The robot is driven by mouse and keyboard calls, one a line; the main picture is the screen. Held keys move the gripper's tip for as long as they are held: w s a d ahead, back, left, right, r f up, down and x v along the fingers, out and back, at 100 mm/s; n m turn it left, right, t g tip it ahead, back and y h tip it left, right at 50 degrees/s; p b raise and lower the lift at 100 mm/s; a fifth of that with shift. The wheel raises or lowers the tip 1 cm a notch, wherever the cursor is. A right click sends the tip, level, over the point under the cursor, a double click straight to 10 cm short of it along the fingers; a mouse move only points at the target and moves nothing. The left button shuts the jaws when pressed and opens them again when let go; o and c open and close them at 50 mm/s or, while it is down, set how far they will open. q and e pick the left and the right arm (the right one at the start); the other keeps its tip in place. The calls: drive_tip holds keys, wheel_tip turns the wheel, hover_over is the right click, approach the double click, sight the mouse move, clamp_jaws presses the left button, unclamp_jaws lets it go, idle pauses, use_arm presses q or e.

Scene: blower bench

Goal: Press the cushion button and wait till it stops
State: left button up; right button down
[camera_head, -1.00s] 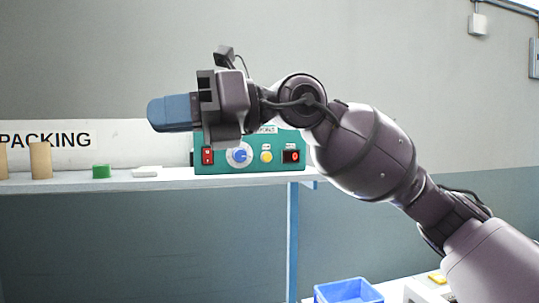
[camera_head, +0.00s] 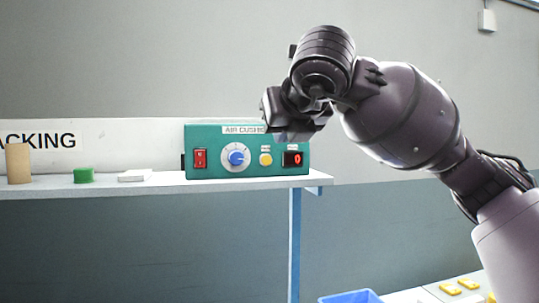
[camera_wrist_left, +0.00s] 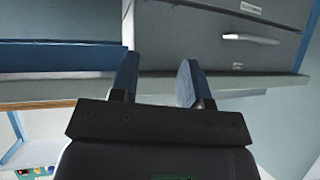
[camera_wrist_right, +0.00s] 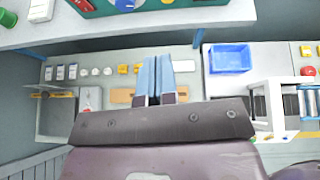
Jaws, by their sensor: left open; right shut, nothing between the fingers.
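The teal air cushion box (camera_head: 217,169) stands on the white shelf (camera_head: 80,189). Its front carries a red switch (camera_head: 200,159), a white dial with a blue knob (camera_head: 236,157), a yellow button (camera_head: 265,159) and a display with a red 0 (camera_head: 293,159). My right gripper (camera_head: 292,134) is in front of the box's upper right part, covering the end of its label, and its fingertips are hard to make out. In the right wrist view its blue fingers (camera_wrist_right: 153,78) are shut and empty, below the box's lower edge. My left gripper (camera_wrist_left: 157,80) is open and empty.
A tan cylinder (camera_head: 18,164), a green piece (camera_head: 84,175) and a white piece (camera_head: 134,176) stand left of the box on the shelf. A blue bin (camera_wrist_right: 230,58) and several small parts lie on a lower bench. The shelf's right end is just past the box.

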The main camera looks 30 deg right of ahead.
drive_tip(key=shift+s+d+f+m+h, duration=0.1)
drive_tip(key=shift+s+d+m+h, duration=0.15)
drive_tip(key=shift+m, duration=0.35)
approach(266, 160)
wheel_tip(266, 160, down, 3)
drive_tip(key=w, duration=0.2)
drive_tip(key=shift+w+d+f+p, duration=0.1)
drive_tip(key=shift+w+d+p, duration=0.2)
drive_tip(key=shift+w, duration=0.35)
drive_tip(key=shift+w+d+r+p, duration=0.1)
drive_tip(key=shift+w+d+p, duration=0.15)
drive_tip(key=shift+w, duration=0.45)
drive_tip(key=shift+w+d+f+p, duration=0.1)
drive_tip(key=shift+w+d+p, duration=0.2)
drive_tip(key=shift+w, duration=0.35)
